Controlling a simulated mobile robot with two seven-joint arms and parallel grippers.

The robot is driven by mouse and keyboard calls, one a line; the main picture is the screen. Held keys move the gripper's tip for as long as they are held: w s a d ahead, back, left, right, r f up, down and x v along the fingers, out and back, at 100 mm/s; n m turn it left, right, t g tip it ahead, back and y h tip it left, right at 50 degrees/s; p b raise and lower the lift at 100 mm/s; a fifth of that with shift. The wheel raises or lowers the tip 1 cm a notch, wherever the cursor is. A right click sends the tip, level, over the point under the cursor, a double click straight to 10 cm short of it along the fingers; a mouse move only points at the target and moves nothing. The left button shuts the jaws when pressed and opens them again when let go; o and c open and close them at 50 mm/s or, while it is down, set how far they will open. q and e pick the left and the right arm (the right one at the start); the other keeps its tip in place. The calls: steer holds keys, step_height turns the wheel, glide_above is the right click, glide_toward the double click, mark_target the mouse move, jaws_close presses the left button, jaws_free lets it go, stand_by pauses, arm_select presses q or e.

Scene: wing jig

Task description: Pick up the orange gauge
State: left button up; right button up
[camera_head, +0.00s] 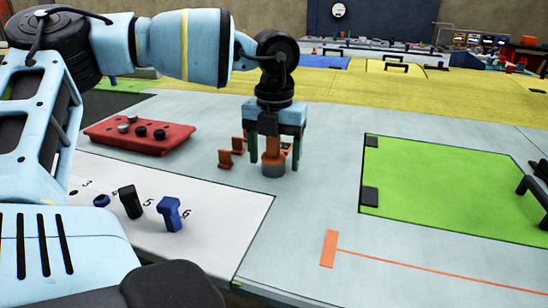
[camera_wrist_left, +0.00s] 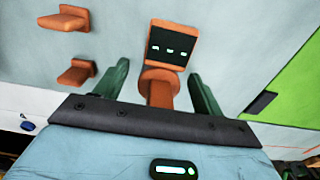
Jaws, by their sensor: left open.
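The orange gauge (camera_head: 272,149) stands on the grey table with a grey lower end. In the left wrist view the orange gauge (camera_wrist_left: 159,88) shows its dark display with pale marks. My left gripper (camera_head: 275,166) points down over it with green fingers, one on each side. The fingers are open, and in the left wrist view my left gripper (camera_wrist_left: 158,82) shows gaps between both fingers and the gauge. The gripper's palm hides the gauge's upper part in the head view. My right gripper is not in view.
Small orange brackets (camera_head: 225,159) stand just left of the gauge. A red tray (camera_head: 138,137) with round knobs lies further left. A white numbered board (camera_head: 230,215) holds black and blue pieces. A green panel (camera_head: 450,185) lies right.

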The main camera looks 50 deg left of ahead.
arm_select(q)
steer(key=c, duration=1.5)
steer(key=shift+o, duration=0.2)
steer(key=shift+r, duration=0.1)
steer(key=shift+r, duration=0.6)
step_height(320, 180, up, 3)
steer(key=shift+f+b, duration=0.2)
steer(key=shift+b, duration=0.1)
steer(key=w+d, duration=0.3)
steer(key=w+d+b, duration=0.1)
steer(key=w+d, duration=0.2)
steer(key=w, duration=0.1)
steer(key=w+d+r+b, duration=0.1)
steer(key=w+d, duration=0.1)
steer(key=w, duration=0.2)
steer(key=shift+d, duration=0.4)
steer(key=shift+w+d, duration=0.45)
steer(key=shift+w, duration=0.1)
steer(key=shift+w+d+r, duration=0.1)
steer(key=shift+w, duration=0.1)
